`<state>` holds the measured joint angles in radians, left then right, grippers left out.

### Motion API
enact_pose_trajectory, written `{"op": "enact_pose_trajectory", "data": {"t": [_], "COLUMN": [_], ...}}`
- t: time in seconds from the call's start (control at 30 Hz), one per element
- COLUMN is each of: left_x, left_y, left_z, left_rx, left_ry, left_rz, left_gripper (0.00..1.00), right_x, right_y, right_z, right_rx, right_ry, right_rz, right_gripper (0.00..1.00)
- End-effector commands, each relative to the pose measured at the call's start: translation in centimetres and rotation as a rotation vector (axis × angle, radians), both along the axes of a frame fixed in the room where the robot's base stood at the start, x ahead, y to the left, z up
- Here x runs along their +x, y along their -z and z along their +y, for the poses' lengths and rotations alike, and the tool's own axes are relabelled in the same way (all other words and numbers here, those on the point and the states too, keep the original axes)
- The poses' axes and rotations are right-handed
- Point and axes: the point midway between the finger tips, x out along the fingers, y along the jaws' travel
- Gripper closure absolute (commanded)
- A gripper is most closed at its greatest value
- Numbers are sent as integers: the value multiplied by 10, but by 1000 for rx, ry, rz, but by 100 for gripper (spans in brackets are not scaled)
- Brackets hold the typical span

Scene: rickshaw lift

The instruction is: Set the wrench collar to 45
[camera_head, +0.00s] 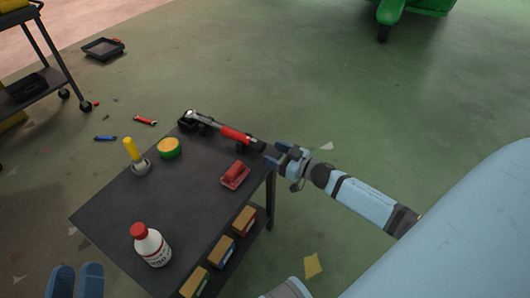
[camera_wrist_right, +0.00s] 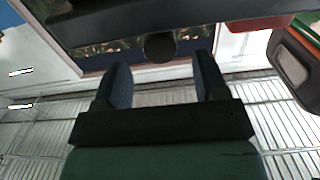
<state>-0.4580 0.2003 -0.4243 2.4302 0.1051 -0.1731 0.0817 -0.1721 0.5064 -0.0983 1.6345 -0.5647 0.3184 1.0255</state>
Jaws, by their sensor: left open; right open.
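The wrench (camera_head: 235,135), with a red grip and dark ends, lies along the far edge of the black cart top (camera_head: 185,205). My right gripper (camera_head: 275,156) is at the wrench's right end, near the cart's corner. In the right wrist view my two blue fingers (camera_wrist_right: 162,62) stand apart, with a dark round end (camera_wrist_right: 160,47) just beyond and between them. It seems to be the wrench's end; contact is not clear. The collar's scale is too small to read. My left gripper (camera_head: 77,267) is open and empty at the bottom left, beside the cart.
On the cart stand a white bottle with a red cap (camera_head: 150,245), a yellow-handled tool (camera_head: 133,153), a green-yellow roll (camera_head: 169,147) and a red block-like object (camera_head: 235,175). Boxes (camera_head: 222,250) fill the lower shelf. Another cart (camera_head: 40,75) stands far left. Open floor lies beyond.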

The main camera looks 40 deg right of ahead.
Motion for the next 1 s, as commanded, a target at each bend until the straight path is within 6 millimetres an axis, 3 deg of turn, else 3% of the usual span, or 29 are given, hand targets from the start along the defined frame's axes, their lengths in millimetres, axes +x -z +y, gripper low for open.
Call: {"op": "enact_pose_trajectory", "data": {"t": [0.23,0.6,0.83,1.0], "left_x": [1,1,1,2], "left_y": [14,16,16,15], "left_z": [-1,-1,-1,-1], "left_rx": [18,22,22,22], "left_ry": [10,12,11,11], "left_rz": [40,48,47,47], "left_gripper": [57,57,57,57], "right_x": [29,34,34,34], "right_y": [1,0,0,0], "right_z": [12,14,14,14], "right_rx": [0,1,0,-3], "right_ry": [1,1,1,1], "right_rz": [0,0,0,-1], "right_gripper": [34,34,83,84]}}
